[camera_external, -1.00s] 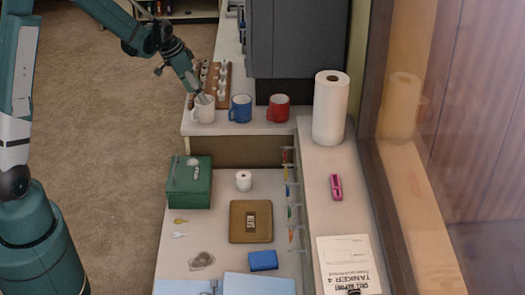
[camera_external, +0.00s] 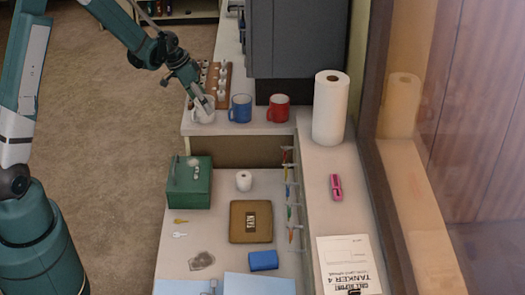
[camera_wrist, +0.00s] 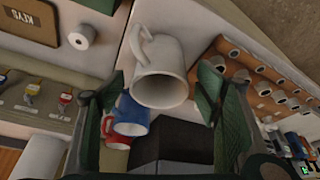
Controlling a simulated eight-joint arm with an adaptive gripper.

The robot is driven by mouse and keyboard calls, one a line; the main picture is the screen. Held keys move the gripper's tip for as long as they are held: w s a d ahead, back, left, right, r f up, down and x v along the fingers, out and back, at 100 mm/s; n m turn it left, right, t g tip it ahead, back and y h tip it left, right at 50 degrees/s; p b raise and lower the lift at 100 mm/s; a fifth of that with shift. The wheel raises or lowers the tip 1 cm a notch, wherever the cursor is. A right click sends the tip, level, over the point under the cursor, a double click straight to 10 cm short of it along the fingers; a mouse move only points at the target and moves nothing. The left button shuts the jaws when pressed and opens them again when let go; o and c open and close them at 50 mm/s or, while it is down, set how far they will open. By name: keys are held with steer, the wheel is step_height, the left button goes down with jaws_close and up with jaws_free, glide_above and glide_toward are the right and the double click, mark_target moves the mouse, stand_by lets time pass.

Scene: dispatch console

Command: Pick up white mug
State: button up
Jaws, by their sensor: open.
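The white mug (camera_external: 203,112) stands upright on the raised counter at its left end. In the wrist view the mug (camera_wrist: 163,72) shows its rim and its handle, between and beyond my open fingers. My gripper (camera_external: 206,103) is right at the mug's top in the external view, and part of the mug is hidden behind it. In the wrist view my gripper (camera_wrist: 160,105) has its two green fingers apart, with nothing held between them. Whether a finger touches the mug, I cannot tell.
A blue mug (camera_external: 240,108) and a red mug (camera_external: 278,108) stand to the right. A wooden rack (camera_external: 221,80) with several pale pieces is close behind. A paper roll (camera_external: 331,108) stands further right. A green box (camera_external: 189,184) sits on the lower desk.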

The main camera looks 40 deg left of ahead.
stand_by(0.3)
steer(key=c, duration=1.1)
steer(key=shift+r, duration=0.1)
step_height(320, 180, up, 10)
stand_by(0.7)
